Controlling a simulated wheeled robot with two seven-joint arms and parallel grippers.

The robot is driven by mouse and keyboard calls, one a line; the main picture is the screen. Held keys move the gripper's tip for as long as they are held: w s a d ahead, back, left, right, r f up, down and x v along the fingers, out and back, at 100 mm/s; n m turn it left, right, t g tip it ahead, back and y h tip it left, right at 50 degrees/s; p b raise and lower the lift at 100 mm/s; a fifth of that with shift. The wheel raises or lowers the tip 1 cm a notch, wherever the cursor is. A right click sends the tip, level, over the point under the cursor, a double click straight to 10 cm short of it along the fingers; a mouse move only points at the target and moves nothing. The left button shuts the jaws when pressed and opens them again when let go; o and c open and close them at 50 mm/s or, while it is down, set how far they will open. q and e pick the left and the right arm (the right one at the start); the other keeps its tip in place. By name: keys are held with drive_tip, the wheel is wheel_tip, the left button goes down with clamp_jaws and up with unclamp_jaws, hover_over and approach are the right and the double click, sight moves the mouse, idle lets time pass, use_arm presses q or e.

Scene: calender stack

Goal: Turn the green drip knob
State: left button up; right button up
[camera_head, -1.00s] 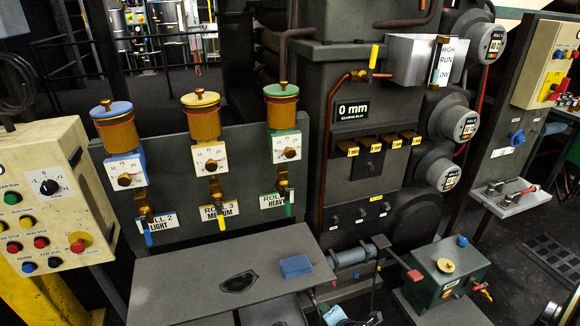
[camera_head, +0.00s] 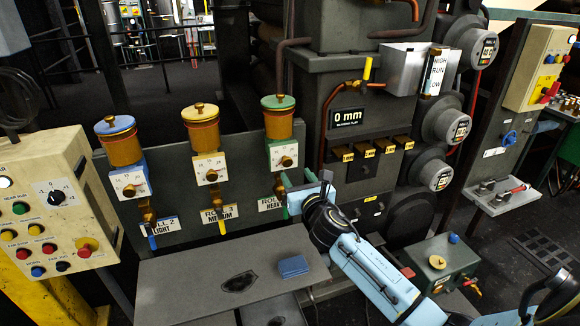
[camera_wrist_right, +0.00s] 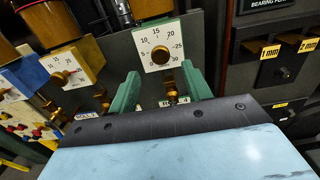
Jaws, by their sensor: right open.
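The green-capped oiler (camera_head: 280,117) stands on the right of three oilers on the dark panel. Below it is a white dial with its round brass drip knob (camera_head: 286,161). In the right wrist view the knob (camera_wrist_right: 160,54) sits at the lower middle of the dial face. My right gripper (camera_head: 299,194) is at the panel, below and slightly right of this dial. Its two green fingers (camera_wrist_right: 160,73) are open, spread either side of and below the knob in the wrist view, with nothing between them at the knob. The "Roll heavy" label is partly hidden by the gripper.
The yellow oiler (camera_head: 202,126) and blue oiler (camera_head: 119,142) stand to the left, with valves below. A grey table (camera_head: 200,275) carrying a blue block (camera_head: 294,267) lies in front. The bearing column (camera_head: 350,160) rises close on the right.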

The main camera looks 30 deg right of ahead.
sight(288, 163)
drive_tip(key=shift+b+x, duration=0.3)
drive_tip(key=shift+x, duration=2.85)
drive_tip(key=shift+c, duration=0.4)
drive_tip(key=c, duration=0.9)
drive_tip(key=shift+o, duration=0.2)
